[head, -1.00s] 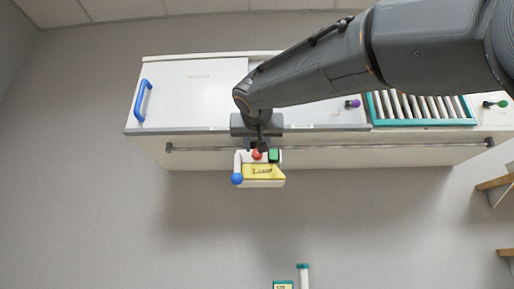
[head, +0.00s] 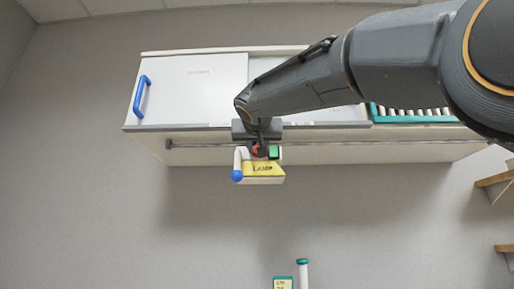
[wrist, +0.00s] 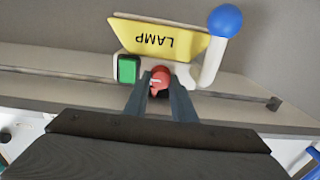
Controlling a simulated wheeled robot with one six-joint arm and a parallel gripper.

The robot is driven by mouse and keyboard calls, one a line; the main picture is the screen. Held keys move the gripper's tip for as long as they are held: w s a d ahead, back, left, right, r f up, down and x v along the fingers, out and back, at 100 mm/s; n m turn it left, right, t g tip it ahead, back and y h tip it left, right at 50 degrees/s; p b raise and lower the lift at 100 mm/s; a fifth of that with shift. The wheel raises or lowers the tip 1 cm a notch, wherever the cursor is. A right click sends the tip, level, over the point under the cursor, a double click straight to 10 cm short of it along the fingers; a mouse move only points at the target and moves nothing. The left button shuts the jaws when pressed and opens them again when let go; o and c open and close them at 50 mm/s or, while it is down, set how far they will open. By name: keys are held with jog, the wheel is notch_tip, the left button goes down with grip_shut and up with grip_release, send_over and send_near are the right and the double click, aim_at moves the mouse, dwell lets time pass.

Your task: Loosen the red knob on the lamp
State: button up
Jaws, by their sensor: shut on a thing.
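The lamp unit (head: 262,180) is a white box with a yellow label reading LAMP, mounted below the front edge of the cabinet. It also shows upside down in the wrist view (wrist: 160,38). Its red knob (wrist: 160,76) sits between the two fingers of my gripper (wrist: 160,88), which is shut on it. In the head view my gripper (head: 262,150) largely covers the red knob. A green square button (wrist: 128,69) is beside the knob, and a white lever with a blue ball (wrist: 225,20) is on the other side.
A white cabinet (head: 190,85) with a blue handle (head: 142,96) is behind my arm. A rail (head: 380,143) runs along its front. A teal-edged rack (head: 415,118) is at right. Wooden shelves (head: 495,188) stand far right. The floor area below is mostly clear.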

jog(key=shift+n, duration=0.3)
jog(key=shift+a+f+n+h+p, duration=0.15)
jog(key=shift+n+p, duration=1.05)
jog(key=shift+n, duration=3)
jog(key=shift+a+r+n+h+p, duration=0.15)
jog(key=shift+n+p, duration=1.05)
jog(key=shift+n, duration=3)
jog(key=shift+d+f, duration=0.1)
jog(key=shift+f, duration=0.05)
jog(key=o, duration=0.8)
jog(key=shift+s, duration=0.1)
